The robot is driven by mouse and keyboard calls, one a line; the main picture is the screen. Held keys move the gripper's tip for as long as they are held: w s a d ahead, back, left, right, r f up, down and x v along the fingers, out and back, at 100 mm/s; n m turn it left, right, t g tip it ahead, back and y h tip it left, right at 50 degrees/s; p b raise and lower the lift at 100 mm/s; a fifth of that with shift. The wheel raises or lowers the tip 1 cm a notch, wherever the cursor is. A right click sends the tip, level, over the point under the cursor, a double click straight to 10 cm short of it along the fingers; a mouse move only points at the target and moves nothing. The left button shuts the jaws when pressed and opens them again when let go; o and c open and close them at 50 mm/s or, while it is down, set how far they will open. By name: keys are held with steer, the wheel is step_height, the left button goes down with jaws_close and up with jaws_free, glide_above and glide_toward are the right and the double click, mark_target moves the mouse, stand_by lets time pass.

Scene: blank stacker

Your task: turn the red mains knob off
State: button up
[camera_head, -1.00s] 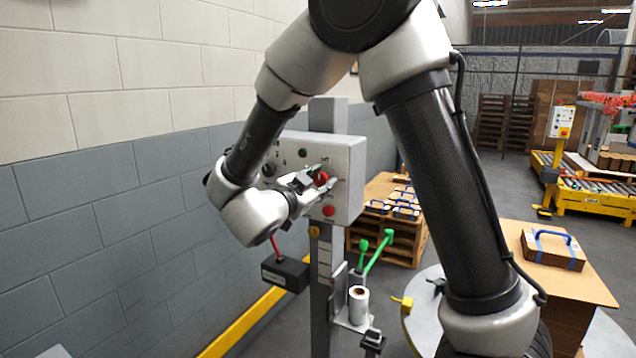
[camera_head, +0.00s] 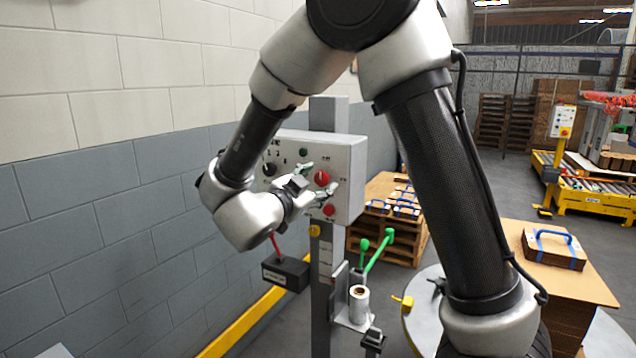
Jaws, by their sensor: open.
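The red mains knob (camera_head: 322,178) is on the front face of a grey control box (camera_head: 349,160) on a post. Its face shows clear of the fingers. My gripper (camera_head: 322,180) is open in front of the box, with one finger above left of the knob and the other below right of it. The fingers look slightly apart from the knob. Whether the knob points to on or off is too small to tell.
The box also bears a red button (camera_head: 329,210) below, a green button (camera_head: 303,152) and a black knob (camera_head: 269,169). A grey block wall (camera_head: 90,200) stands at left. Green-handled levers (camera_head: 378,250) and a white roll (camera_head: 358,304) are below the box.

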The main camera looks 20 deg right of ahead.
steer(key=v, duration=1)
steer(key=shift+s, duration=0.15)
steer(key=shift+a, duration=0.15)
steer(key=w+a+f+n+t+y, duration=0.1)
steer(key=w+a+f+n+y, duration=0.3)
steer(key=a+y, duration=0.3)
steer(key=w+a+f+n+y, duration=0.2)
steer(key=a+f+n+y, duration=0.3)
steer(key=a+f+y, duration=0.15)
steer(key=s+a+n+g+y, duration=0.3)
steer(key=a+n+g+y, duration=0.1)
steer(key=n+y, duration=0.1)
steer(key=s+d+r+g+h, duration=0.1)
steer(key=s+d+r, duration=0.2)
steer(key=s+d, duration=0.4)
steer(key=s+d+r+n+g+h, duration=0.1)
steer(key=s+d, duration=0.7)
steer(key=d, duration=1)
steer(key=s+d+r+n+g+h, duration=0.1)
steer(key=s+d+r, duration=0.4)
steer(key=d, duration=0.8)
steer(key=s+g+h, duration=0.1)
steer(key=s+h, duration=0.1)
steer(key=s, duration=0.1)
steer(key=shift+d+r+g, duration=0.25)
steer(key=shift+r+g, duration=0.05)
steer(key=shift+r, duration=0.05)
